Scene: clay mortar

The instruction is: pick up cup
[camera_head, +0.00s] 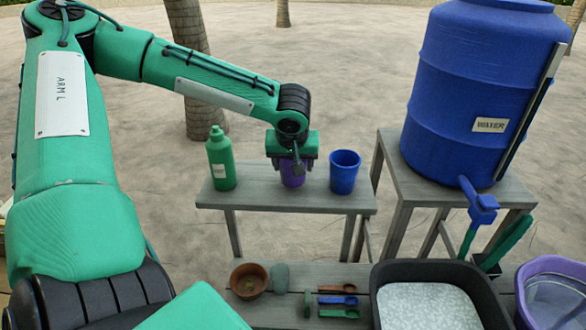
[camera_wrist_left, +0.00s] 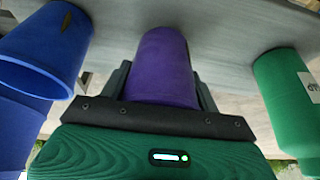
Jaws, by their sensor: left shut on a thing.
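A purple cup (camera_head: 292,176) stands on the small grey bench (camera_head: 240,199), between a green bottle and a blue cup. My left gripper (camera_head: 292,160) is above the purple cup and shut on it, with its fingers on either side. In the left wrist view the purple cup (camera_wrist_left: 164,68) sits between the two fingers (camera_wrist_left: 163,88), against the bench top. The blue cup (camera_head: 344,172) stands just right of it and also shows in the left wrist view (camera_wrist_left: 40,50). My right gripper is not in view.
The green bottle (camera_head: 220,158) stands at the bench's left. A blue water barrel (camera_head: 480,85) with a tap stands on a stool at right. In front, a table holds a brown bowl (camera_head: 249,280), several spoons (camera_head: 338,300), a black tray (camera_head: 384,295) and a purple container (camera_head: 525,290).

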